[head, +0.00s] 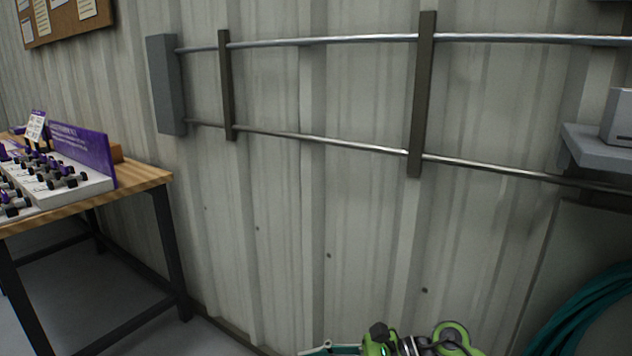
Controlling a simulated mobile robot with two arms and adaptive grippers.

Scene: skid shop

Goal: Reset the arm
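Neither of my arms can be made out for certain in the head view, and no gripper fingers show. A green and black mechanical item (450,338) with a thin teal part on its left is cut off by the bottom edge. I cannot tell what it is or what it rests on.
A wooden-topped table (150,178) with dark legs stands at left, bearing a purple-backed display tray (85,193) of small parts. Two metal pipes (320,41) run along the corrugated wall. A grey shelf (595,150) and a coiled teal hose (570,315) are at right.

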